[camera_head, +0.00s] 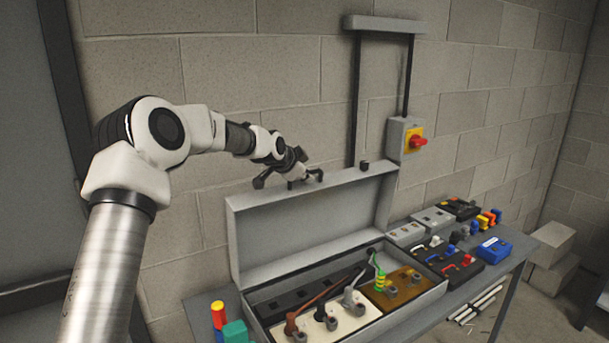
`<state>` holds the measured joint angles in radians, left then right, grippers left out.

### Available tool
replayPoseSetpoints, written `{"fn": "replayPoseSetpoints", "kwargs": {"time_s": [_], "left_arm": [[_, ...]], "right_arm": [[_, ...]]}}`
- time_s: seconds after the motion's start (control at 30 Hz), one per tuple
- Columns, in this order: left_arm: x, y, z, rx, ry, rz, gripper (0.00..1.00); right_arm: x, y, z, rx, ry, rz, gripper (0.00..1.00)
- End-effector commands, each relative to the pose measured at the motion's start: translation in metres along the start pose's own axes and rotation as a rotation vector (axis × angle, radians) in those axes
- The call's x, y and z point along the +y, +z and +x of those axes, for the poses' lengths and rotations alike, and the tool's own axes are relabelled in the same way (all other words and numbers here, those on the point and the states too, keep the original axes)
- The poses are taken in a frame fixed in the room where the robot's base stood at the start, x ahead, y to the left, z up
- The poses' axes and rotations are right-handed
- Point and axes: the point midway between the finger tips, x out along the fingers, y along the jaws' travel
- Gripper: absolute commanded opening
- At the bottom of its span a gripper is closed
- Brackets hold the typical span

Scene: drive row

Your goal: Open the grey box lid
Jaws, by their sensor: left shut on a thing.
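The grey box (408,316) stands on the bench with its lid (305,226) raised, standing roughly upright at the back. My left gripper (290,183) is at the lid's top edge, left of its middle, and is shut on the lid; the exact contact is partly hidden by the fingers. A small black knob (364,165) shows at the lid's top edge to the right. Inside the open box are a cream block (318,327) and a brown block (402,288) with levers and small grey cylinders. My right gripper is not in view.
A red and yellow switch box (405,138) is on the block wall behind. Black boxes, a blue box (495,249) and small coloured parts crowd the bench's right. A teal block (236,332) and a red-orange cylinder (218,315) stand left of the box.

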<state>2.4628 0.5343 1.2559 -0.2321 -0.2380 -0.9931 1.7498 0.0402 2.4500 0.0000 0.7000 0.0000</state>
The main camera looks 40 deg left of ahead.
Motion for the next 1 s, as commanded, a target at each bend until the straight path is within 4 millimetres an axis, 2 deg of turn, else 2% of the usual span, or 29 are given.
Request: {"fn": "replayPoseSetpoints", "kwargs": {"time_s": [0.07, 0.1, 0.13, 0.17, 0.43, 0.57, 0.67, 1.0], "left_arm": [[0.000, -0.001, 0.000, 0.001, -0.001, 0.000, 0.00], [0.000, -0.001, 0.000, 0.001, -0.001, 0.000, 0.26], [0.000, -0.001, 0.000, 0.001, -0.001, 0.000, 0.37], [0.000, -0.001, 0.000, 0.000, 0.000, 0.000, 0.38], [0.000, 0.000, -0.001, 0.000, 0.000, 0.000, 0.38], [-0.001, -0.001, -0.008, 0.001, 0.000, 0.000, 0.38], [-0.001, -0.001, -0.023, 0.002, 0.000, 0.001, 0.38], [0.000, -0.002, -0.102, 0.005, 0.000, -0.001, 0.38]], "right_arm": [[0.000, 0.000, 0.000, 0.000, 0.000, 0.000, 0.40], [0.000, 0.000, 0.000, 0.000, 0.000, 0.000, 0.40], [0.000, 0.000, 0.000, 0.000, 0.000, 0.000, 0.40], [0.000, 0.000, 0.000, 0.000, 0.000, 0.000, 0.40], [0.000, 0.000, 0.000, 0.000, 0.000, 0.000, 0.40], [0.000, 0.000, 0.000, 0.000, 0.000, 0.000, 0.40], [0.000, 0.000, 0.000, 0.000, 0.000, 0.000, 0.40], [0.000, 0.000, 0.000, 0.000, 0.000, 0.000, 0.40]]}}
